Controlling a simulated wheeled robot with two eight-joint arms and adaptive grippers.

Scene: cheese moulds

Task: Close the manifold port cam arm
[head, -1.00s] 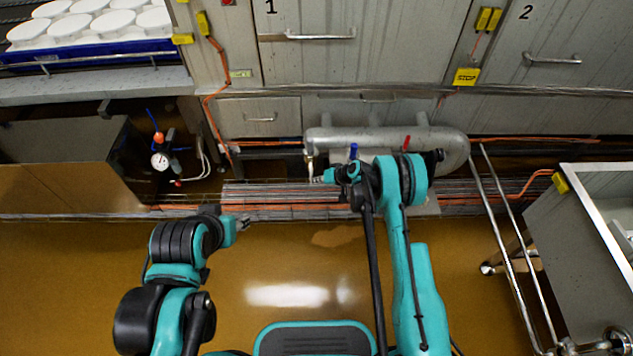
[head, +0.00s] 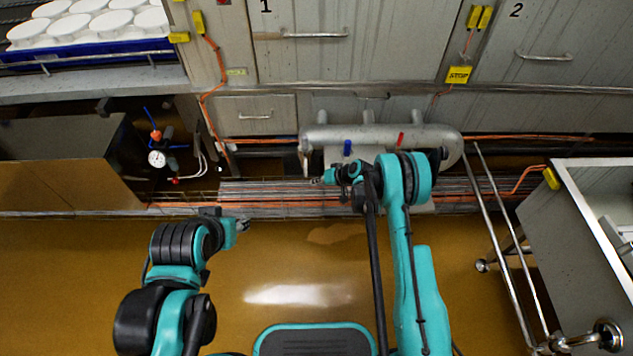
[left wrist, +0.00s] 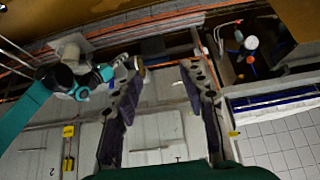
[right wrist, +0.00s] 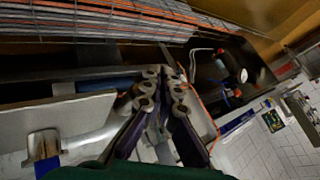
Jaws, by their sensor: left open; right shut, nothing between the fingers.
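The grey manifold pipe (head: 390,137) runs along the foot of the cabinets in the head view, with a blue handle (head: 347,147) and a red handle (head: 401,139). A short port (head: 304,160) points down at its left end. I cannot make out the cam arm clearly. My right gripper (head: 315,181) is shut and empty, just below the port in the picture; contact cannot be told. In the right wrist view its fingers (right wrist: 163,75) are together, with the pipe and a blue handle (right wrist: 45,155) to their left. My left gripper (head: 245,225) is open and empty, over the floor; its fingers (left wrist: 160,75) are spread.
A gauge with valves (head: 157,158) stands left of the manifold. A steel cart (head: 570,200) with rails is at the right. White moulds (head: 90,20) fill a blue-edged tray at the upper left. The floor (head: 290,260) before the manifold is clear.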

